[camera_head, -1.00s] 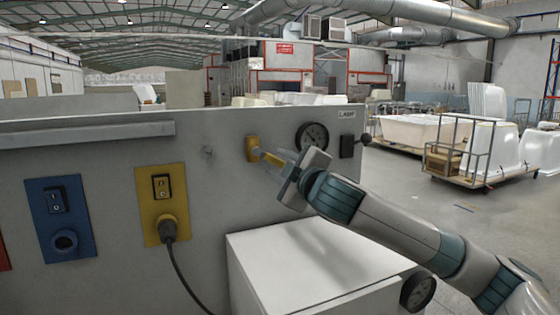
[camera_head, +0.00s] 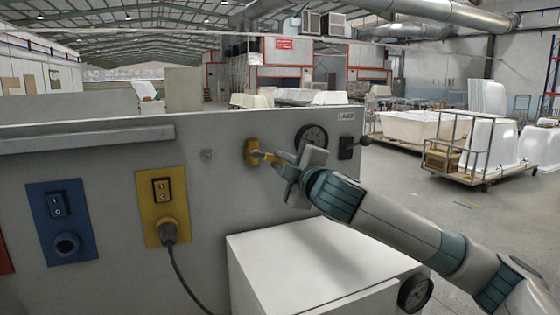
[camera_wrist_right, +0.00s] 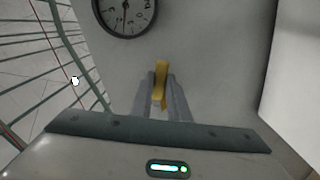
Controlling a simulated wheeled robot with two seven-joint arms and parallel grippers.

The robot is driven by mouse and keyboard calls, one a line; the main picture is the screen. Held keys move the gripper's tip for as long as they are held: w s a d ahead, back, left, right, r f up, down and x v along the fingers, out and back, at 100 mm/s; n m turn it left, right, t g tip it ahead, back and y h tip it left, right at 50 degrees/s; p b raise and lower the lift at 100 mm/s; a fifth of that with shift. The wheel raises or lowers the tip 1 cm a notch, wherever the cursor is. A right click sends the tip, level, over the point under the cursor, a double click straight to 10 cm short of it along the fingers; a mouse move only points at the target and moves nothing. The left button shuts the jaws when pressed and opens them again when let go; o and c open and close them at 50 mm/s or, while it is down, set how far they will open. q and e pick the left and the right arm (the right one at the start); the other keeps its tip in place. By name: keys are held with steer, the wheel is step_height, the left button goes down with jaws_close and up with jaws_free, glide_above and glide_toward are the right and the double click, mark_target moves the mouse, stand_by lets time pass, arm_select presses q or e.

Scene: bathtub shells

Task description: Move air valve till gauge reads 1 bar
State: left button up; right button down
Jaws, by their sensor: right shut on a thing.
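The yellow air valve (camera_head: 252,151) sits on the upper part of the grey panel. My right gripper (camera_head: 270,160) is shut on its yellow handle, which also shows between the two fingers in the right wrist view (camera_wrist_right: 160,82). The round dark gauge (camera_head: 312,137) is on the panel just right of the valve, partly covered by my gripper. In the right wrist view the gauge (camera_wrist_right: 125,14) is cut off by the top edge; its needle is seen, but the reading is too small to tell surely. My left gripper is not in view.
A yellow switch plate (camera_head: 162,205) with a plugged black cable and a blue switch plate (camera_head: 62,221) are to the left. A black lever switch (camera_head: 347,147) is right of the gauge. A white box (camera_head: 325,262) with a second gauge (camera_head: 414,293) juts out below my right arm.

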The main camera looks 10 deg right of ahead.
steer(key=shift+r+n, duration=0.15)
steer(key=shift+n, duration=0.15)
steer(key=c, duration=1.7)
jaws_free()
